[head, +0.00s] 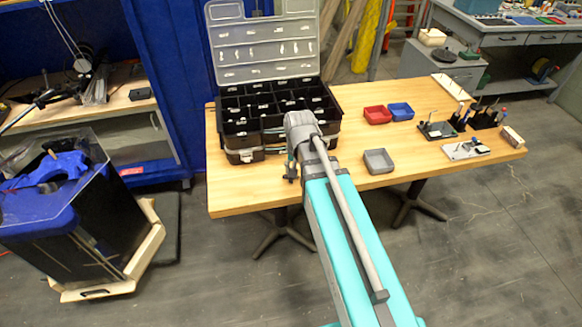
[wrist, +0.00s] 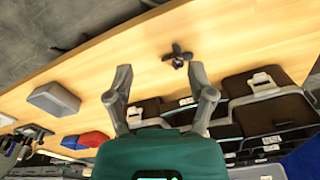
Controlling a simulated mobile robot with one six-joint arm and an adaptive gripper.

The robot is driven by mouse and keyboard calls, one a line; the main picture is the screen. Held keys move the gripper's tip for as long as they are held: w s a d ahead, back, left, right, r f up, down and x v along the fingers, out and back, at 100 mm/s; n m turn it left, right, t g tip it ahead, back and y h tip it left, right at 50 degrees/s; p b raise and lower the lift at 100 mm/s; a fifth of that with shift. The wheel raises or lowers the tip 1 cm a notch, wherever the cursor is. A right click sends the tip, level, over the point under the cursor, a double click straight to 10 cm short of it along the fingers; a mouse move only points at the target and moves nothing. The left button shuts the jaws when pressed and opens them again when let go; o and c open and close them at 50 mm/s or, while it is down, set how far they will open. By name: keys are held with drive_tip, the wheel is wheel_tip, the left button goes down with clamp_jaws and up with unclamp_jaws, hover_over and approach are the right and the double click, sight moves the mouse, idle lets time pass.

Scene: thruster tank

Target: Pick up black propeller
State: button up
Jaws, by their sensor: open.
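A black propeller (wrist: 178,55) lies on the bare wooden table top in the wrist view. It sits just beyond my fingertips, nearer the right finger than the left. My gripper (wrist: 160,68) is open, with its fingers wide apart and nothing between them. In the head view my gripper (head: 291,170) points down over the table in front of the black organizer case. I cannot make out the propeller in the head view, where my arm covers part of the table.
The open black organizer case (head: 245,157) stands close behind my gripper. A grey bin (head: 378,161), a red bin (head: 377,115) and a blue bin (head: 400,111) stand to the right. Tool holders (head: 437,131) stand farther right. The wooden table (head: 235,195) is clear near its front edge.

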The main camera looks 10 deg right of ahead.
drive_tip(key=w+r+m, duration=0.1)
drive_tip(key=w+m, duration=0.7)
drive_tip(key=w, duration=0.1)
drive_tip(key=shift+a+r+g+p, duration=0.15)
drive_tip(key=shift+r+g+p, duration=0.15)
drive_tip(key=shift+r, duration=0.05)
drive_tip(key=shift+w+f, duration=0.1)
drive_tip(key=shift+f, duration=0.1)
wheel_tip(320, 180, down, 8)
drive_tip(key=b, duration=0.8)
drive_tip(key=shift+f+b, duration=0.15)
drive_tip(key=shift+b, duration=0.15)
drive_tip(key=shift+f, duration=0.1)
drive_tip(key=shift+f+b, duration=2.45)
drive_tip(key=shift+b, duration=0.15)
drive_tip(key=c, duration=0.8)
